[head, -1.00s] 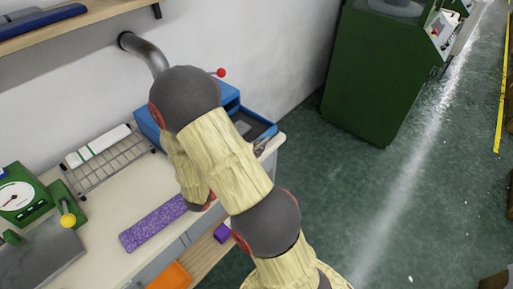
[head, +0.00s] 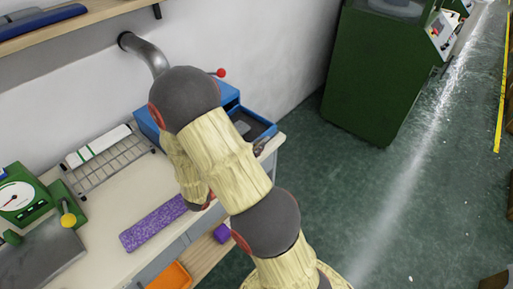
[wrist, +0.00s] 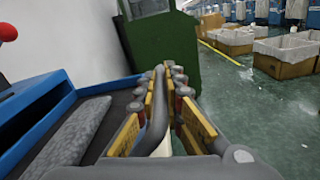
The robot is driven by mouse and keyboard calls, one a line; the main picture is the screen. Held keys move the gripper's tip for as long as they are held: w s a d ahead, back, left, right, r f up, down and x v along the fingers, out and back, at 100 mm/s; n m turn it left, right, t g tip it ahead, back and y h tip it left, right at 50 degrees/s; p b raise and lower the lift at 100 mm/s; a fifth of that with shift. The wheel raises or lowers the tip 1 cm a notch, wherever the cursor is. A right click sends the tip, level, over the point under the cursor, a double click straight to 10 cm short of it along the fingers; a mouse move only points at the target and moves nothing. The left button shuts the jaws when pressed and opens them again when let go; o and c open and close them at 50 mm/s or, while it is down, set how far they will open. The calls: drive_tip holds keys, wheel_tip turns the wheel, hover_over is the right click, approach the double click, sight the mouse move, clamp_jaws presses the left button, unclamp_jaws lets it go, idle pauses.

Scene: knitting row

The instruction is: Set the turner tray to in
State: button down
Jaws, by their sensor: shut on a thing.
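The turner is a blue box (head: 228,94) on the bench against the wall, largely hidden behind my arm. Its blue-rimmed tray (head: 268,130) with a dark floor sticks out to the right, towards the bench end. A grey flat piece lies in the tray and also shows in the wrist view (wrist: 72,132). My gripper (head: 262,146) is at the near outer edge of the tray. In the wrist view its yellow-padded fingers (wrist: 161,108) are closed around a grey curved bar (wrist: 155,125) beside the tray, which looks like its handle.
A red-tipped lever (head: 220,72) stands above the blue box. A purple knitted strip (head: 152,222), a wire rack (head: 110,158) and a green dial scale (head: 18,197) are on the bench. A green cabinet (head: 375,75) stands beyond open floor to the right.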

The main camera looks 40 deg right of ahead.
drive_tip(key=w+p, duration=0.1)
drive_tip(key=w, duration=0.5)
drive_tip(key=w+a, duration=0.1)
drive_tip(key=w, duration=0.6)
drive_tip(key=w+p, duration=0.1)
drive_tip(key=w, duration=0.6)
drive_tip(key=shift+w+a+p, duration=0.15)
drive_tip(key=shift+a+p, duration=0.2)
drive_tip(key=shift+w+r, duration=0.1)
drive_tip(key=shift+w, duration=0.3)
drive_tip(key=c, duration=2.1)
unclamp_jaws()
drive_tip(key=shift+w, duration=0.15)
drive_tip(key=shift+o, duration=0.6)
drive_tip(key=shift+o, duration=0.5)
